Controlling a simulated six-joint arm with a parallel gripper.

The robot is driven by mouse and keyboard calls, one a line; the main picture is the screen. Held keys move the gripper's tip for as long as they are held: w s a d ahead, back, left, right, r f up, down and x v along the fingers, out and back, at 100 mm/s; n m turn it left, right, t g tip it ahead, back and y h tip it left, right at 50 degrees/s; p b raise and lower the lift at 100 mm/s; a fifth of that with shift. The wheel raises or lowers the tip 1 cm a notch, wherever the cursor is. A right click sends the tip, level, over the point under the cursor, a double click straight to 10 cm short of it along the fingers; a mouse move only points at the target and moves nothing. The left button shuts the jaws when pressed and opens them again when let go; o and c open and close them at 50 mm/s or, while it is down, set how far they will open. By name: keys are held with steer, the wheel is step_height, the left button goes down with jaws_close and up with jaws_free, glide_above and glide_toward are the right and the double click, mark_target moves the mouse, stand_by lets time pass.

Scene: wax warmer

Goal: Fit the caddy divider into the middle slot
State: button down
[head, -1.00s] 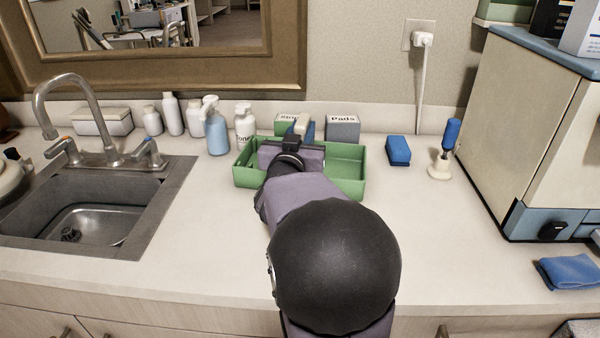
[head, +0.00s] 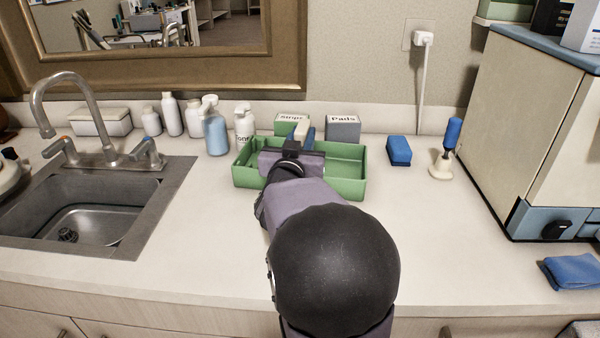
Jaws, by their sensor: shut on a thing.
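The green caddy (head: 345,185) stands on the counter near the wall, open at the top. My gripper (head: 302,134) is over the back middle of the caddy, its blue fingers on either side of a pale piece. This piece looks like the caddy divider (head: 301,129); only its upper part shows. My gripper is shut on it. My arm and wrist cover the caddy's middle, so the slots and the divider's lower edge are hidden. I cannot tell whether the divider is in a slot or above it.
A strips box (head: 291,123) and a pads box (head: 343,128) stand close behind the caddy. Pump bottles (head: 215,130) stand at its left, beyond them the sink (head: 90,210). A blue block (head: 398,151) and a blue-handled tool (head: 448,145) are at the right.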

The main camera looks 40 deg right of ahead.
steer(key=shift+f, duration=0.2)
steer(key=c, duration=1.5)
jaws_free()
steer(key=shift+o, duration=0.2)
steer(key=shift+s+a, duration=0.1)
steer(key=shift+a, duration=0.05)
steer(key=shift+p+v, duration=0.85)
steer(key=shift+v, duration=2.95)
step_height(320, 180, up, 10)
steer(key=p, duration=0.4)
